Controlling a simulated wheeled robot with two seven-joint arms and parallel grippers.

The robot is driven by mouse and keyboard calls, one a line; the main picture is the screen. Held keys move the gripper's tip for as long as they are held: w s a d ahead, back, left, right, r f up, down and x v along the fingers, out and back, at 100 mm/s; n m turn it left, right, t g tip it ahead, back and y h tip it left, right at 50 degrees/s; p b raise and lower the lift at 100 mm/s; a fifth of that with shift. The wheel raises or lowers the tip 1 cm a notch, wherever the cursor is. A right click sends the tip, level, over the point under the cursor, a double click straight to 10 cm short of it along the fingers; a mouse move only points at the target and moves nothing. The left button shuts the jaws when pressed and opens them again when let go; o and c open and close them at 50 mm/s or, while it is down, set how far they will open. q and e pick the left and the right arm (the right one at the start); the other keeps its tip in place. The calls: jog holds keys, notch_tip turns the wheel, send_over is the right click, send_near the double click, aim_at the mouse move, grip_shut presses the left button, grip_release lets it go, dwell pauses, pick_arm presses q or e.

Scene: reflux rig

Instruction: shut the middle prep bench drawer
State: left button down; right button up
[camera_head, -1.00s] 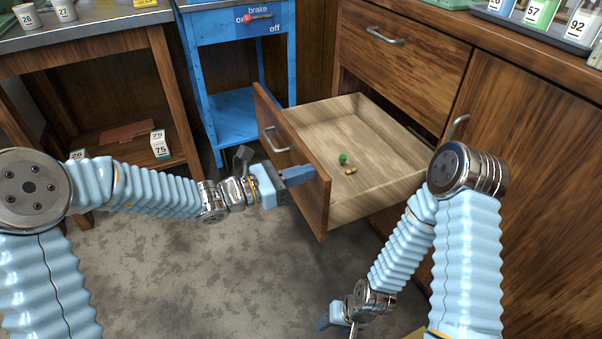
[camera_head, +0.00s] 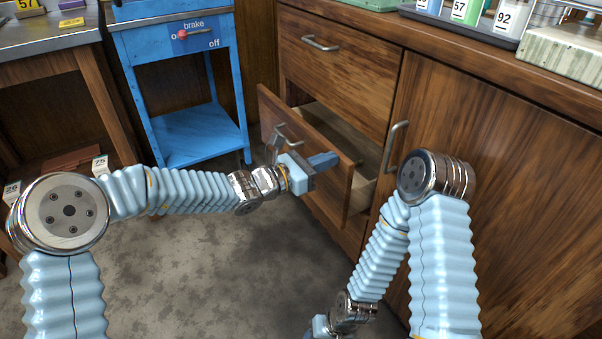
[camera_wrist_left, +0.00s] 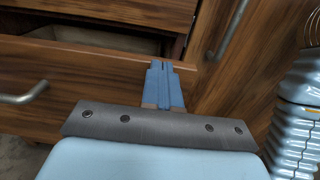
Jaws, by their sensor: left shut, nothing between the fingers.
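The middle prep bench drawer (camera_head: 333,202) is partly open below the closed top drawer (camera_head: 335,70). Its wooden front stands out from the cabinet, and part of its pale interior (camera_head: 345,143) shows. My left gripper (camera_head: 325,160) is shut and empty, with its fingers at the drawer front, right of the drawer's metal handle (camera_head: 288,134). In the left wrist view the blue fingers (camera_wrist_left: 162,75) reach the front's upper edge (camera_wrist_left: 105,73); I cannot tell whether they press on it. My right gripper (camera_head: 318,327) is low at the bottom edge, partly cut off.
A cabinet door (camera_head: 470,190) with a vertical handle (camera_head: 392,145) is right of the drawer. A blue stand (camera_head: 195,135) with a brake switch stands to the left. A tray of labelled containers (camera_head: 465,32) is on the bench top. The floor (camera_head: 190,270) below is clear.

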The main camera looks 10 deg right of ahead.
pick_arm(q)
jog(key=x, duration=1)
jog(key=shift+r, duration=0.2)
jog(key=shift+r, duration=0.1)
